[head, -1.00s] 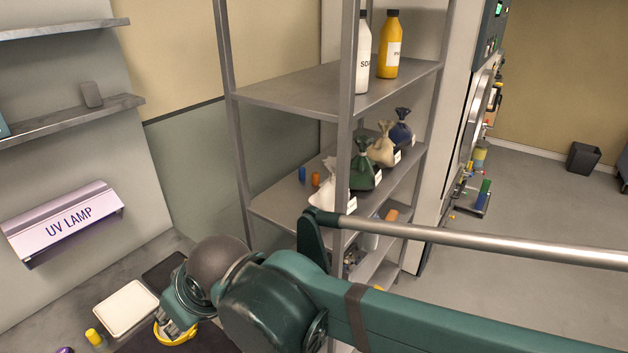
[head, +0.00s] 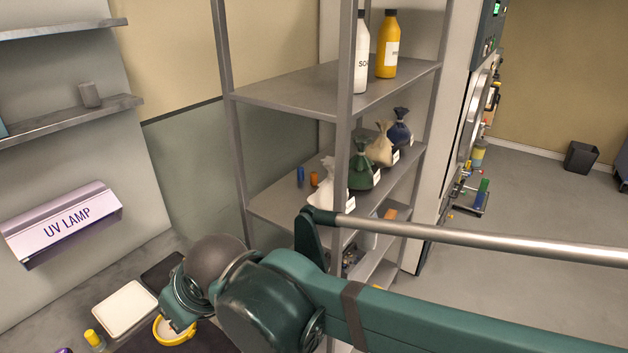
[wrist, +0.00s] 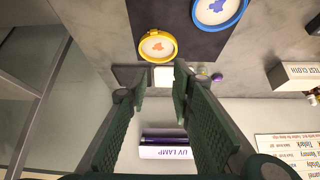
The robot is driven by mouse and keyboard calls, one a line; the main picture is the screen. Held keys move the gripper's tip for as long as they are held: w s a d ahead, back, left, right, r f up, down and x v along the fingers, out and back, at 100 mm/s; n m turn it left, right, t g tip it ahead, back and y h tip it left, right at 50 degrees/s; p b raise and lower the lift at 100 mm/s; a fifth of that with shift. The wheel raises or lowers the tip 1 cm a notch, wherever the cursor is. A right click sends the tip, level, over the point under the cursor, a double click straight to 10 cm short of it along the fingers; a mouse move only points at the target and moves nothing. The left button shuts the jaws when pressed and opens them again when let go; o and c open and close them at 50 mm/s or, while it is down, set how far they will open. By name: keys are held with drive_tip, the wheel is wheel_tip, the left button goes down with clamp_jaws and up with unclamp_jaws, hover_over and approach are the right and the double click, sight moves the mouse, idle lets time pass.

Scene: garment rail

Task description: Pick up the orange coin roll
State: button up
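A small orange cylinder, the orange coin roll (head: 314,179), stands upright on the middle shelf of the metal rack in the head view, just right of a blue roll (head: 301,175). It does not show in the wrist view. My gripper (wrist: 160,84) is open in the wrist view, its two green fingers apart with nothing between them. It is over the counter at the lower left of the head view, well away from the rack. Its fingertips are hard to make out in the head view.
A white bag (head: 323,190) and a green bag (head: 363,165) stand beside the rolls. A rack post (head: 343,120) rises in front of the shelf. The counter holds a yellow-rimmed dish (wrist: 172,53) and a white tray (head: 125,308). The UV lamp (head: 62,224) hangs on the wall.

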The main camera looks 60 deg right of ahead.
drive_tip(key=w+d+r+m+h+p, duration=0.1)
drive_tip(key=w+d+m+h, duration=0.1)
drive_tip(key=w+d, duration=0.35)
drive_tip(key=w+d+r+m+h+p, duration=0.1)
drive_tip(key=w+d+m+h+p, duration=0.1)
drive_tip(key=d, duration=0.6)
drive_tip(key=m+g+h+p, duration=0.5)
drive_tip(key=m+h, duration=0.1)
drive_tip(key=m, duration=0.4)
approach(312, 175)
drive_tip(key=w+a, duration=0.1)
drive_tip(key=a, duration=0.2)
drive_tip(key=w+a+f, duration=0.1)
drive_tip(key=w+a, duration=0.1)
drive_tip(key=a, duration=0.1)
drive_tip(key=w+a+f, duration=0.1)
drive_tip(key=a, duration=0.3)
drive_tip(key=shift+w+a+f, duration=0.15)
drive_tip(key=d+m+h, duration=0.1)
drive_tip(key=d, duration=0.2)
drive_tip(key=s+d+m+g+h+p, duration=0.1)
drive_tip(key=d, duration=0.3)
drive_tip(key=s+d+f+m+g+h+p, duration=0.1)
drive_tip(key=d+m, duration=0.1)
drive_tip(key=d, duration=0.2)
drive_tip(key=shift+s+f, duration=0.1)
drive_tip(key=shift+s+d+f+m+g, duration=0.1)
drive_tip(key=shift+s+d+m+g, duration=0.1)
drive_tip(key=shift+d+m+g, duration=0.25)
